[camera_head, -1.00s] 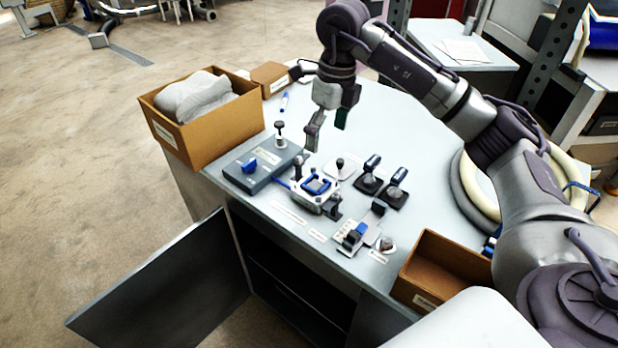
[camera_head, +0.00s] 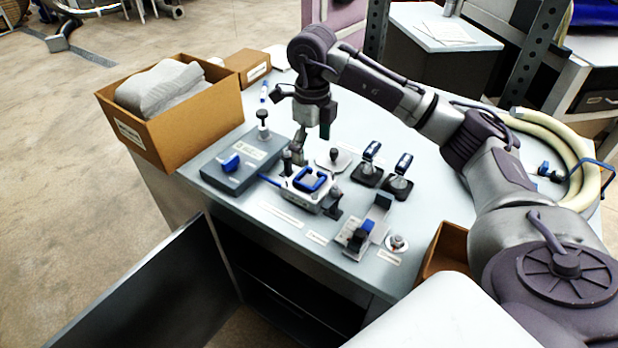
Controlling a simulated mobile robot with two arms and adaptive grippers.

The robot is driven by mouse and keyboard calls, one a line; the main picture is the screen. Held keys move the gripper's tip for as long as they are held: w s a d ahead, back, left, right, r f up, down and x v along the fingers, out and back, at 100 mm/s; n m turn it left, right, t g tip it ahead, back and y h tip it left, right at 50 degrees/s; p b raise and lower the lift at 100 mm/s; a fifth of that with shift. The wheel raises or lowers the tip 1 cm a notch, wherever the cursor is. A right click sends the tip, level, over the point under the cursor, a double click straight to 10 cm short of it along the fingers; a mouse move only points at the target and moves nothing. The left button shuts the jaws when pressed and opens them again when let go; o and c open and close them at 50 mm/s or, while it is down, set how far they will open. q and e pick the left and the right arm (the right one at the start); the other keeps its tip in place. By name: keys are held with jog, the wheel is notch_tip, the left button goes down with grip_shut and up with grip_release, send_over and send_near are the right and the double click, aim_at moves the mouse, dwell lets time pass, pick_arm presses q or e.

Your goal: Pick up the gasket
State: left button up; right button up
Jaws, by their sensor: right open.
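A blue squarish ring, which looks like the gasket (camera_head: 310,180), lies on top of a small light-grey fixture (camera_head: 304,197) in the middle of the table. My right gripper (camera_head: 312,144) points down just behind and above the fixture. Its fingers are apart with nothing between them. Its left finger overlaps the view of the fixture's back edge, and I cannot tell if they touch. My left gripper is not in view.
A grey box with a blue knob (camera_head: 231,163) stands left of the fixture. Two black upright-handled devices (camera_head: 398,183) stand to the right. A cardboard box with grey cloth (camera_head: 180,125) is at the left edge. A cabinet door (camera_head: 150,290) hangs open below.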

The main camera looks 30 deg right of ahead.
aim_at(313, 181)
notch_tip(313, 181, down, 3)
jog(key=shift+r, duration=0.1)
jog(key=f, duration=0.1)
jog(key=f+p, duration=0.2)
jog(key=f, duration=0.1)
jog(key=shift+s+d+f, duration=0.1)
jog(key=shift+s+d, duration=0.05)
jog(key=shift+s, duration=0.1)
jog(key=shift+w+f+p, duration=0.1)
jog(key=shift+f+p, duration=0.2)
jog(key=shift+f, duration=0.35)
jog(key=c, duration=1.1)
jog(key=shift+c, duration=0.2)
jog(key=shift+r, duration=0.15)
